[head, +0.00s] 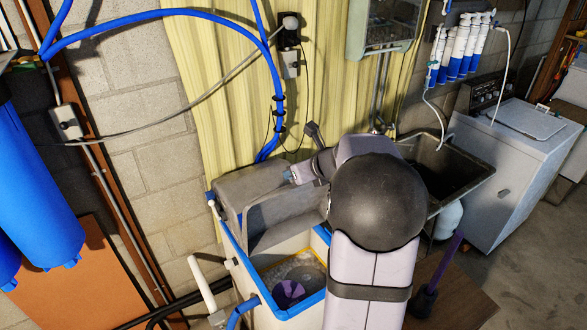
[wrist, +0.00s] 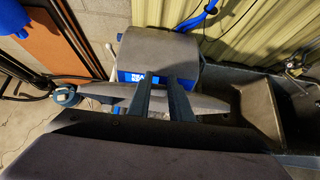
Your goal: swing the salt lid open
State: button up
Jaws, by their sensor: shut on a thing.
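The water softener has a white tank (head: 262,300) with a blue rim, and its salt opening shows, with a purple thing (head: 288,292) inside. The grey salt lid (head: 283,218) is raised at a steep tilt at the back of the opening, in front of the grey rear housing (head: 255,187). My gripper (head: 298,174) is at the lid's upper edge, partly hidden by my arm in the head view. In the wrist view my gripper (wrist: 163,82) is shut on the lid (wrist: 205,104). The exact contact is hard to see.
A dark sink (head: 455,175) stands close on the right, with a white washing machine (head: 515,150) beyond it. Blue hoses (head: 272,100) hang above the softener against the yellow corrugated panel (head: 215,90). Large blue cylinders (head: 35,190) stand on the left.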

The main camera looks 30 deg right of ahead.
jog(key=shift+w+r, duration=0.4)
jog(key=shift+w, duration=0.35)
jog(key=shift+w+r, duration=0.1)
jog(key=shift+w, duration=0.1)
jog(key=w, duration=0.7)
jog(key=shift+r, duration=0.4)
jog(key=o, duration=0.9)
jog(key=shift+s, duration=0.1)
jog(key=b+v, duration=0.2)
jog(key=v, duration=0.5)
jog(key=shift+b, duration=0.35)
